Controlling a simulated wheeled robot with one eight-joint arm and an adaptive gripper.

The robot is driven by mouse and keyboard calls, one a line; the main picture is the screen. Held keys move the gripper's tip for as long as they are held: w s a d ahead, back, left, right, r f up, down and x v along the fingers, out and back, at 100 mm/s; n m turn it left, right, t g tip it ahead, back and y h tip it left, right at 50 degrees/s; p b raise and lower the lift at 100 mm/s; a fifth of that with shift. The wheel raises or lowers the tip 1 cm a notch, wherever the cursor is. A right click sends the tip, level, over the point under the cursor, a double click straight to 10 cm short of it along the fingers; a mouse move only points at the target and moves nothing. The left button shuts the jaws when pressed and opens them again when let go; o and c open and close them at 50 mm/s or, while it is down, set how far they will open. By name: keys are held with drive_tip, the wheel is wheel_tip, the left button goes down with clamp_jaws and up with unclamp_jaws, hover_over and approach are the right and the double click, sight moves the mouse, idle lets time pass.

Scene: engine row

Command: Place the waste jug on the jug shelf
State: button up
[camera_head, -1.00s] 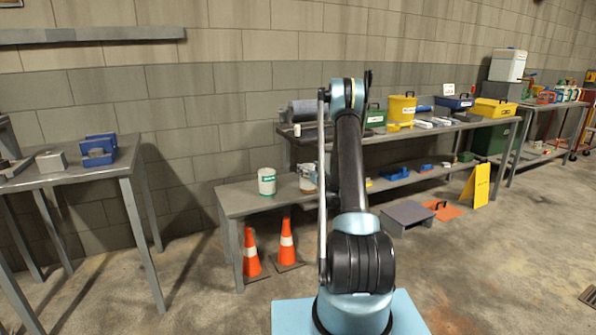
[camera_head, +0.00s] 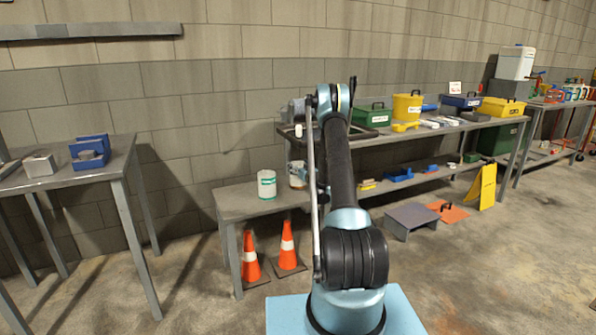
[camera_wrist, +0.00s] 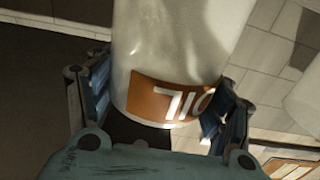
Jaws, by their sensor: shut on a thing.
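A whitish jug with an orange label (camera_wrist: 178,50) stands between my gripper's fingers (camera_wrist: 160,108) in the wrist view; its lettering appears upside down. My gripper is shut around its lower part by the label. In the head view the jug (camera_head: 297,174) is partly hidden behind my arm, near the low grey shelf (camera_head: 236,208). I cannot tell whether it touches that shelf. My gripper is mostly hidden there by the arm. A white tub with a green label (camera_head: 266,184) stands on the low shelf, left of the jug.
Two orange cones (camera_head: 287,246) stand under the low shelf. A long bench (camera_head: 445,130) behind my arm carries several toolboxes and bins. A grey step stool (camera_head: 409,218) and a yellow floor sign (camera_head: 482,187) are on the floor to the right. A left table (camera_head: 112,175) holds blue bins.

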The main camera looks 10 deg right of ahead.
drive_tip(key=shift+d+f, duration=0.1)
drive_tip(key=shift+f, duration=0.55)
drive_tip(key=o, duration=1.6)
drive_tip(key=shift+f, duration=0.1)
